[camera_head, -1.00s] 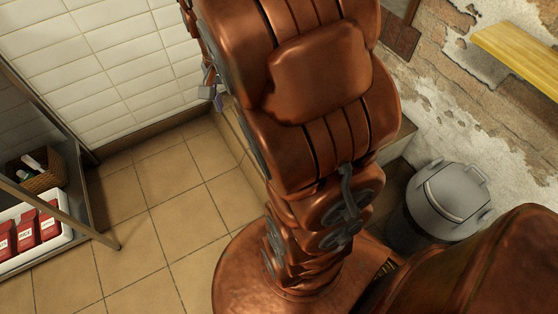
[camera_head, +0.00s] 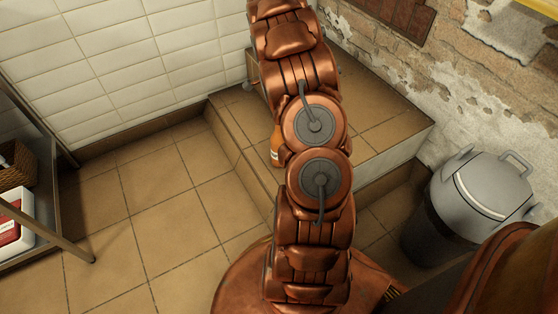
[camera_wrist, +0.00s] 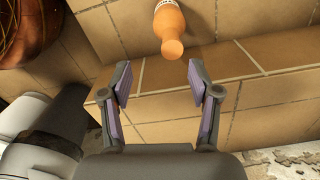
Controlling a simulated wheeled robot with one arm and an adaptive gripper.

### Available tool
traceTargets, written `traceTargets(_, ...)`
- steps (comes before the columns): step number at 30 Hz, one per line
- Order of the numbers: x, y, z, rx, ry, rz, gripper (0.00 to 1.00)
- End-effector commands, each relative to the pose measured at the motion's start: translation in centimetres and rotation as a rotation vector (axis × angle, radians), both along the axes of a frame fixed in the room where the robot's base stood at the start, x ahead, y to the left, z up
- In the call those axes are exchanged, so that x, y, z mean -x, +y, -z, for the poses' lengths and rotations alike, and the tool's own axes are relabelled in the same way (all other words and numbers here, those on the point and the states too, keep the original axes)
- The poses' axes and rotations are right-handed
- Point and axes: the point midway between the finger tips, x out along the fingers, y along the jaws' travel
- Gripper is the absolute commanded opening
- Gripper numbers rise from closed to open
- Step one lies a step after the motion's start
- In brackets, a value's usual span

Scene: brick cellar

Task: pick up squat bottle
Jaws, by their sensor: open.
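An orange bottle (camera_head: 275,145) shows in the head view at the tiled step, partly hidden behind my arm. In the wrist view the orange bottle (camera_wrist: 168,22) is at the top centre, with its rounded cap towards my gripper and a pale label at the picture's edge. The rest of it is cut off. My gripper (camera_wrist: 159,80) is open and empty, with its fingers apart. The bottle's cap lies just past the fingertips, roughly in line with the gap between them. In the head view my gripper is hidden behind my arm.
A tiled step (camera_head: 375,95) fills the corner. A shelf unit (camera_head: 45,245) with a wicker basket (camera_head: 18,165) stands left. The tiled floor (camera_head: 150,200) between is clear.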

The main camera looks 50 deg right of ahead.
Motion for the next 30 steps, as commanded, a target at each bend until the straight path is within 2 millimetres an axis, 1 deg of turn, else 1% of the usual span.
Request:
traceTargets(1,0.0,-0.8,2.0,-0.003,-0.004,0.029,0.62)
traceTargets(3,-0.1,-1.4,3.1,-0.005,-0.01,0.059,0.62)
traceTargets(8,-0.1,-2.0,4.3,-0.007,-0.016,0.092,0.62)
traceTargets(15,-0.1,-2.1,6.5,-0.008,-0.015,0.094,0.62)
traceTargets(20,-0.3,-2.0,7.5,-0.008,-0.015,0.093,0.62)
traceTargets(27,-0.7,-2.0,10.8,-0.008,-0.014,0.094,0.62)
traceTargets(30,-0.8,-2.0,11.6,-0.006,-0.015,0.092,0.62)
